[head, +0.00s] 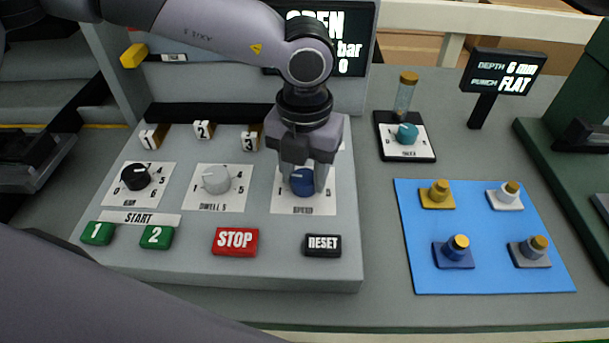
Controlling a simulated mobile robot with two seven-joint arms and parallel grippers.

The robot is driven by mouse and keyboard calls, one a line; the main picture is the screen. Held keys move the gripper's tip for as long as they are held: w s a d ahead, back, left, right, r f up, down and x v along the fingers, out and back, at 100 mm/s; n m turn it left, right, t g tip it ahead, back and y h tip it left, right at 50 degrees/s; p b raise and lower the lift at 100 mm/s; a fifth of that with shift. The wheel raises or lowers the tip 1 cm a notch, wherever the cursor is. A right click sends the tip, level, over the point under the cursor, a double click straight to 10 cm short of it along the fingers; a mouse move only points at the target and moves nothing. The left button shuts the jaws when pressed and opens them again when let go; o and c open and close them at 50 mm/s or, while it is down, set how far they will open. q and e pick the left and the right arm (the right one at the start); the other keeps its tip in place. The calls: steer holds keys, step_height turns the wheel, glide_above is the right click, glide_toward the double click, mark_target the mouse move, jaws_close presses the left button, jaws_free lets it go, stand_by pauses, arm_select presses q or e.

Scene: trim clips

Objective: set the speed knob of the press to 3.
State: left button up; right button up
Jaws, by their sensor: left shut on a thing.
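The blue speed knob (302,182) sits on its white dial plate (303,207) labelled SPEED, at the right of the sloped press panel. My left gripper (304,184) points down over it, with its fingers shut around the knob. The gripper covers most of the dial's upper part, so the numbers and the knob's exact setting cannot be read. A dark arm surface crosses the lower left of the view; my right gripper is not seen.
A black knob (135,176) and a grey dwell knob (216,180) are to the left. Green buttons, a red STOP button (235,241) and a black RESET button (322,245) lie in front. A blue mat (486,272) with several small knobbed pieces is at right. A screen (345,45) stands behind.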

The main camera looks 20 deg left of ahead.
arm_select(q)
steer(key=m+b, duration=0.4)
steer(key=m, duration=0.2)
steer(key=shift+f, duration=0.15)
steer(key=m+b, duration=0.3)
steer(key=m, duration=0.2)
steer(key=shift+m, duration=0.4)
steer(key=m+b, duration=0.1)
steer(key=m, duration=0.2)
steer(key=shift+r+m+b, duration=0.2)
steer(key=shift+m+b, duration=0.3)
steer(key=shift+m, duration=0.3)
steer(key=o, duration=1.1)
steer(key=shift+c, duration=0.2)
